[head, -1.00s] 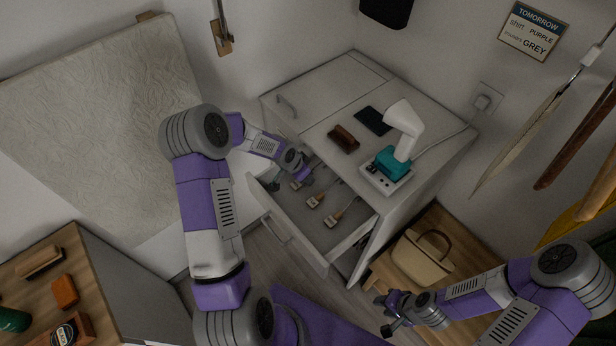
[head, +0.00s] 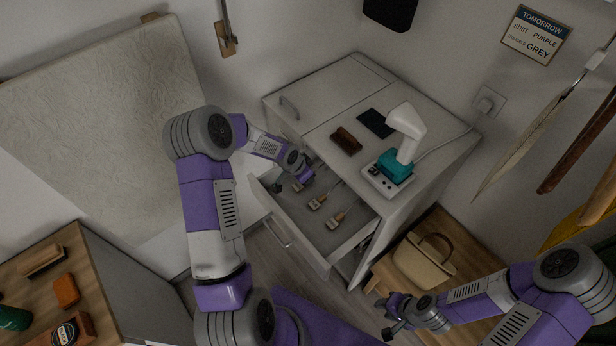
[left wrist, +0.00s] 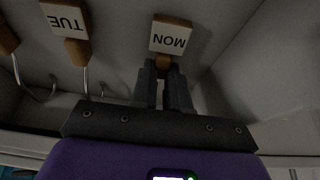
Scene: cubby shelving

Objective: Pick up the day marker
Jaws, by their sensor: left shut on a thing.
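Day markers with white lettered faces, wooden bodies and wire hooks lie in the open drawer (head: 318,240). In the left wrist view, the MON marker (left wrist: 171,38) is at my left gripper (left wrist: 165,72), whose fingers are shut on its narrow wooden end. The TUE marker (left wrist: 66,20) lies to its left, and another marker (left wrist: 7,38) is cut off at the edge. The head view shows my left gripper (head: 280,186) low in the drawer, partly hidden by its own wrist. Two other markers (head: 318,203) (head: 336,221) lie nearby. My right gripper (head: 386,315) is open and empty near the bench.
The white cabinet top holds a brown brush (head: 346,141), a dark flat pad (head: 376,122) and a white-and-teal device (head: 396,166) on a base. A sign (head: 535,34) reading TOMORROW hangs on the wall.

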